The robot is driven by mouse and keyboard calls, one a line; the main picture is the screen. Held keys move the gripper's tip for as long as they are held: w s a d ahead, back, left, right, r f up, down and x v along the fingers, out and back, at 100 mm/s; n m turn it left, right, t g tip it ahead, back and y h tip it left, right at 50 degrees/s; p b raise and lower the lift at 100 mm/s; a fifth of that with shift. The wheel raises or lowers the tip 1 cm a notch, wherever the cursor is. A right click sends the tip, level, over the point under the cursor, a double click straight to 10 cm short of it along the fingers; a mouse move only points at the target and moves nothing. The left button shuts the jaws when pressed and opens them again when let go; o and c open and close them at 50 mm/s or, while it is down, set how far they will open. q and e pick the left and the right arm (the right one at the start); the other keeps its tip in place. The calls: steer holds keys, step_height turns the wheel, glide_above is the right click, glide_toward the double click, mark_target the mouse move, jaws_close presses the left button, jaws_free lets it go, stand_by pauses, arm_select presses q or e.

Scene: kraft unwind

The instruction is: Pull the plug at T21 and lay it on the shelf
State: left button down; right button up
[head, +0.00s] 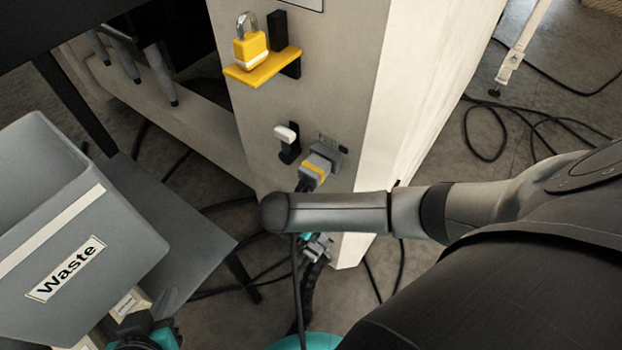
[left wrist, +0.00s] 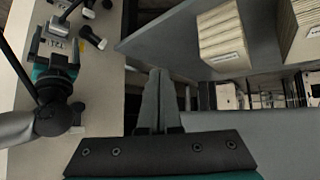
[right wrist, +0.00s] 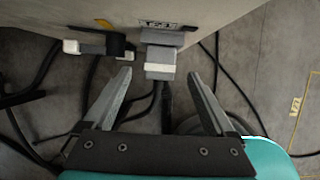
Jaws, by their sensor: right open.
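The plug (head: 316,168), grey with a yellow band in the head view, sits in its socket on the beige cabinet. In the right wrist view the plug (right wrist: 160,66) shows a pale band and a cable hanging below, under a label that seems to read T21. My right gripper (right wrist: 157,98) is open, its fingers either side below the plug, apart from it. It is mostly behind my arm in the head view. My left gripper (left wrist: 160,100) looks shut and empty; in the head view it is by the waste bin. A grey shelf (head: 175,215) juts out left of the cabinet.
A white-capped switch (head: 287,135) is left of the plug. A yellow ledge (head: 262,68) above carries a yellow padlock (head: 250,40). A grey waste bin (head: 60,215) stands at left. Labelled blocks (left wrist: 222,38) show in the left wrist view. Loose cables lie on the floor.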

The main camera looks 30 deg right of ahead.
steer(key=shift+b+x, duration=0.7)
steer(key=shift+x, duration=0.35)
steer(key=shift+d+f, duration=0.2)
steer(key=shift+f, duration=0.15)
arm_select(q)
steer(key=shift+w+d+r+t+h+b, duration=0.25)
steer(key=shift+d+t+h, duration=0.15)
steer(key=shift+d+t, duration=0.35)
steer(key=shift+w+d+r+t+h+b, duration=0.1)
steer(key=shift+w+d+r+t+h, duration=0.2)
steer(key=shift+d+t, duration=0.45)
steer(key=shift+w+d+r+t+h+b, duration=0.1)
steer(key=shift+d+r+t+h+b, duration=0.15)
steer(key=shift+d+t+h, duration=0.4)
arm_select(e)
steer(key=shift+w+d+f, duration=0.1)
steer(key=shift+d+f, duration=0.05)
steer(key=shift+f, duration=0.2)
arm_select(q)
steer(key=shift+d, duration=0.15)
arm_select(e)
jaws_close()
steer(key=c, duration=0.6)
jaws_free()
steer(key=shift+c, duration=0.2)
jaws_close()
